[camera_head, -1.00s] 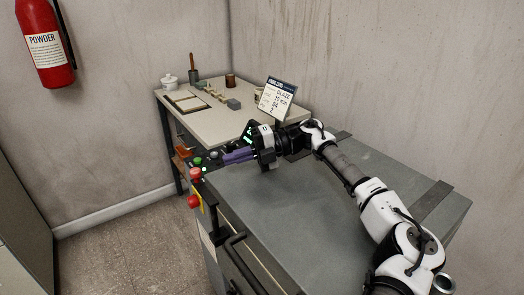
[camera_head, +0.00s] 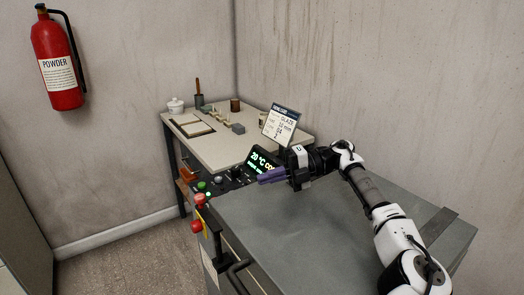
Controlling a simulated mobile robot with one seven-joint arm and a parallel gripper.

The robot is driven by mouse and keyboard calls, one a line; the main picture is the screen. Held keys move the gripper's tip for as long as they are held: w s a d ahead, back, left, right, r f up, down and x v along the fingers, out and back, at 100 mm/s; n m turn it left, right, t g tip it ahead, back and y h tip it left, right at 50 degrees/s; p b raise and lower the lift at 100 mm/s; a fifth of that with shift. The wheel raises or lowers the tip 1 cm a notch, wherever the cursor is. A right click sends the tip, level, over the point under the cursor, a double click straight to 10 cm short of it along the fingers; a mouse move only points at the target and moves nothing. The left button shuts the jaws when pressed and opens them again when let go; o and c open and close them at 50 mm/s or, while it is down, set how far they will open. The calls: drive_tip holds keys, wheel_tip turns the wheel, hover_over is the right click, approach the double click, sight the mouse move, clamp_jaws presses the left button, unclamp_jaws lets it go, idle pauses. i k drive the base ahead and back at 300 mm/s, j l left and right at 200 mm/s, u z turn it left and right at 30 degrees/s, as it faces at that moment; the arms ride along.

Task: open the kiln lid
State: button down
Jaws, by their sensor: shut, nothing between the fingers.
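The kiln lid (camera_head: 300,236) is a flat grey metal top, lying level and closed on the kiln. Its dark bar handle (camera_head: 236,268) juts out at the front left edge, low in the view. My gripper (camera_head: 262,179) is shut and empty, its purple fingers pointing left above the lid's far left corner. It is close to the kiln's control panel and well apart from the handle. The kiln display (camera_head: 261,161) shows green and yellow text reading about 20 °C, partly covered by my gripper.
The panel has a green button (camera_head: 202,185) and red knobs (camera_head: 198,226) at the kiln's left corner. Behind stands a table (camera_head: 215,150) with a white jar, pots, small blocks and a glaze sign (camera_head: 279,127). A fire extinguisher (camera_head: 56,62) hangs on the left wall. Floor is free at left.

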sight(317, 239)
drive_tip(key=k, duration=0.95)
drive_tip(key=j, duration=0.05)
